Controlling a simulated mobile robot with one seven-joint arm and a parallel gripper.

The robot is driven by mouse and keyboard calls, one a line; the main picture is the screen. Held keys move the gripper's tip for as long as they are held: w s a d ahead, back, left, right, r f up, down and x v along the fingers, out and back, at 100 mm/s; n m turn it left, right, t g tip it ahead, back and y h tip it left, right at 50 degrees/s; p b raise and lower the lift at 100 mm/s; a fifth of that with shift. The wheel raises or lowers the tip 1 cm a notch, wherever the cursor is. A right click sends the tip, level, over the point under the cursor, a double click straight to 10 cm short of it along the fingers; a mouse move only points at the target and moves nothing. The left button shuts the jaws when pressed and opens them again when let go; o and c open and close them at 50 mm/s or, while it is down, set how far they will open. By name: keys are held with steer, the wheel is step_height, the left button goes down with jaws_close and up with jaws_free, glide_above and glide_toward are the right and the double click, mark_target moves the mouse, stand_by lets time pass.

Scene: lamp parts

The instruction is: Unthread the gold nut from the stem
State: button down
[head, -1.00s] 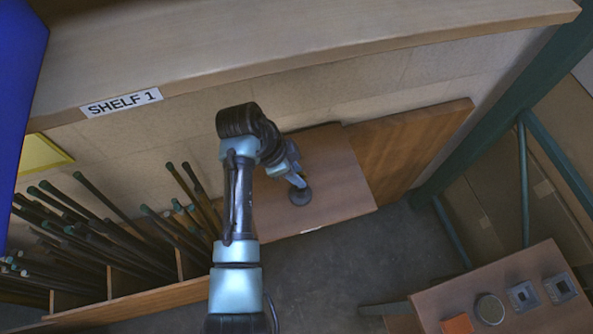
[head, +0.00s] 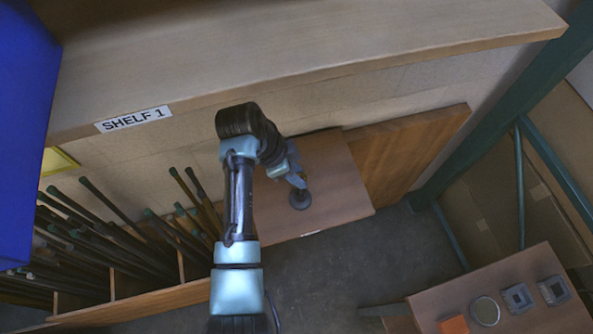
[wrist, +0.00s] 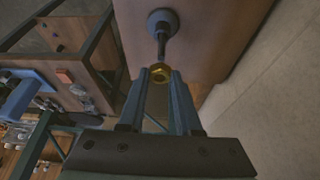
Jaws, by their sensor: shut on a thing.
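The gold nut (wrist: 160,74) shows in the wrist view between the tips of my gripper (wrist: 160,78), which is shut on it. The dark stem (wrist: 161,45) runs from its round grey base (wrist: 162,20) to the nut. The nut is at the stem's near end; I cannot tell how far it is threaded on. In the head view the round base (head: 300,200) stands on the brown table, with my gripper (head: 298,183) just above it. The nut is too small to make out there.
The brown table (head: 340,195) is otherwise clear around the base. A shelf (head: 300,60) labelled SHELF 1 is above and behind. Several dark rods (head: 90,235) stand in a wooden rack at left. A side table (head: 450,300) at lower right holds small parts.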

steer(key=shift+r+p, duration=1.75)
steer(key=shift+r, duration=0.3)
steer(key=shift+f, duration=0.15)
